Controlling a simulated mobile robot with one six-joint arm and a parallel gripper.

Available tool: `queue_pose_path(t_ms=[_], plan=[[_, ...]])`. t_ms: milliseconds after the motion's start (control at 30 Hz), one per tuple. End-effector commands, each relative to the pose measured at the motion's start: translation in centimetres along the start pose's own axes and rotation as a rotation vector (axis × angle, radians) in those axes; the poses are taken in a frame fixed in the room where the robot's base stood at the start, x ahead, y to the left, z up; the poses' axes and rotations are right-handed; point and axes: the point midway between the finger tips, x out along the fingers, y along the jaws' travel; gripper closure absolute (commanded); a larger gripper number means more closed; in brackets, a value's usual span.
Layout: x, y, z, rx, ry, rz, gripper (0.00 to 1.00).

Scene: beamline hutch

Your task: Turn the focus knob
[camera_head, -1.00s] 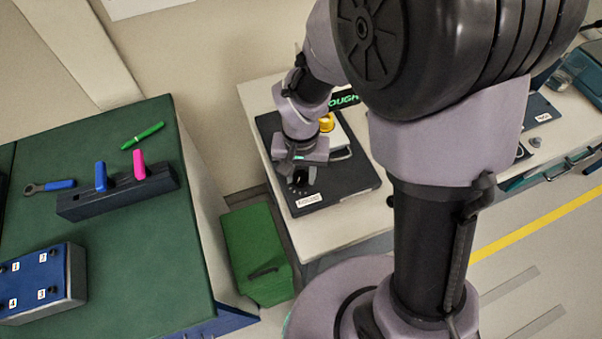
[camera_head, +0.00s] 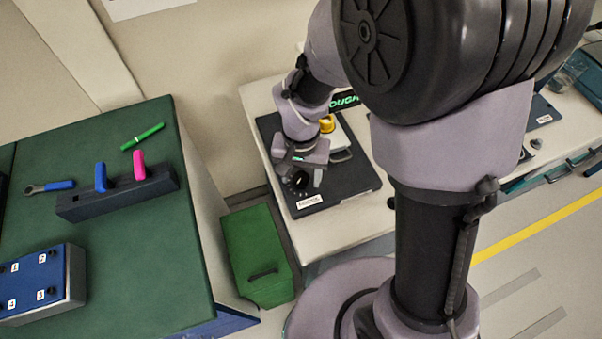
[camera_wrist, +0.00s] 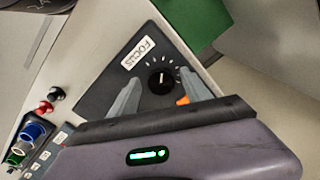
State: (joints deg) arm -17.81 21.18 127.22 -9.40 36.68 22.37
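The focus knob (camera_wrist: 162,82) is a round black dial with a white pointer line and white tick marks around it. It sits on a dark panel (camera_wrist: 112,80) with a white FOCUS label (camera_wrist: 138,52). In the head view the panel (camera_head: 345,188) lies on the light bench, and the knob (camera_head: 300,179) shows just below my gripper (camera_head: 304,172). In the wrist view my gripper (camera_wrist: 160,77) is open, with one grey finger on each side of the knob. I cannot tell how far above the panel the fingertips are.
A small orange piece (camera_wrist: 183,101) shows beside the right finger. Red and black buttons (camera_wrist: 52,96) and coloured sockets (camera_wrist: 30,133) lie at the left of the wrist view. A yellow knob (camera_head: 327,124) stands behind my gripper. A green box (camera_head: 257,240) stands between the benches.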

Motion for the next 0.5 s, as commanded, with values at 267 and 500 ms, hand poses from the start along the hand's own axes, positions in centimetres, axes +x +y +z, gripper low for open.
queue_pose_path(t_ms=[267,500], plan=[[-2.7,-0.1,-0.1,0.0,0.003,-0.002,0.44],[-10.9,-0.1,-0.1,-0.001,0.005,-0.003,0.44]])
